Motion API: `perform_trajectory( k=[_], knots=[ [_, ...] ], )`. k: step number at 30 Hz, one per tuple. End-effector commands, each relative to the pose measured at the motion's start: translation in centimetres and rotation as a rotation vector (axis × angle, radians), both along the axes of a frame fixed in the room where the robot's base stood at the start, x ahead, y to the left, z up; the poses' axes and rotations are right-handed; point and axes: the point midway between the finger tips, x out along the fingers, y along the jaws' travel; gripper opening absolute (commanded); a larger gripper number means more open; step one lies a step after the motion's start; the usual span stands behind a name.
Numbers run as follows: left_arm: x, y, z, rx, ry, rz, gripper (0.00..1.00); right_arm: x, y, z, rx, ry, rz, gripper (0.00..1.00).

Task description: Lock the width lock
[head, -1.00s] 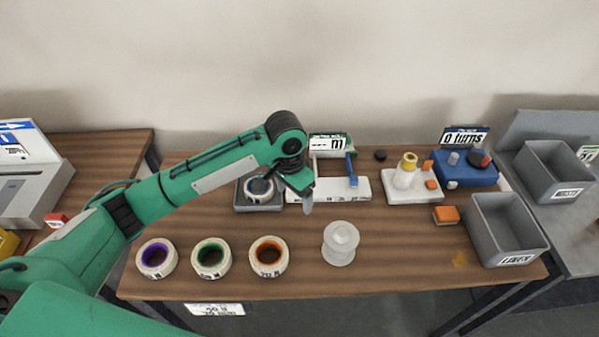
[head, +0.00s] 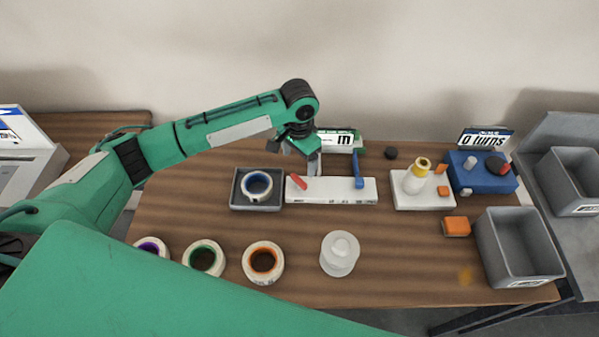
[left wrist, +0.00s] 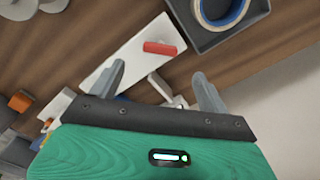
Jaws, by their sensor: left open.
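The white width fixture (head: 330,196) stands at the back middle of the table. It has a red lever (head: 297,181) at its left end and a blue lever (head: 359,172) towards its right end; which one is the width lock I cannot tell. My left gripper (head: 303,148) is open above the back of the fixture, behind the red lever and apart from it. In the left wrist view the open fingers (left wrist: 163,85) point towards the fixture (left wrist: 118,62), with the red lever (left wrist: 160,47) beyond them. The blue lever is not clear there.
A grey tray with a blue-cored roll (head: 257,187) sits left of the fixture. Several rolls and a clear spool (head: 339,254) stand in front. A white block with a bottle (head: 413,181), a blue box (head: 482,178) and a grey bin (head: 515,270) are to the right.

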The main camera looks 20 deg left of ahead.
Motion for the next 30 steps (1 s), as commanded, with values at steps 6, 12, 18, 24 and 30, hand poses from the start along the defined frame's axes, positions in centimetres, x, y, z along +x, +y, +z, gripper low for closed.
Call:
perform_trajectory(
  k=[6, 12, 18, 24, 30],
  knots=[
    [-0.1, 0.0, -4.5, 0.001, 0.004, 0.001, 0.78, 0.4, 0.0, 1.5, 0.0, -0.005, 0.0, 0.35],
    [0.0, 0.0, -7.4, 0.001, 0.001, 0.001, 0.78, 2.7, 0.2, 2.3, 0.002, -0.034, 0.0, 0.35],
    [0.0, 0.0, -8.5, 0.0, 0.0, 0.0, 0.78, 2.3, 0.1, 2.4, 0.002, -0.029, 0.0, 0.35],
    [0.0, 0.0, -8.6, -0.001, -0.001, -0.001, 0.78, 1.3, 0.1, 2.3, 0.002, -0.018, 0.0, 0.35],
    [0.0, 0.0, -8.6, -0.001, -0.001, 0.0, 0.47, 1.2, 0.1, 2.3, 0.001, -0.016, 0.0, 0.35]
  ],
)
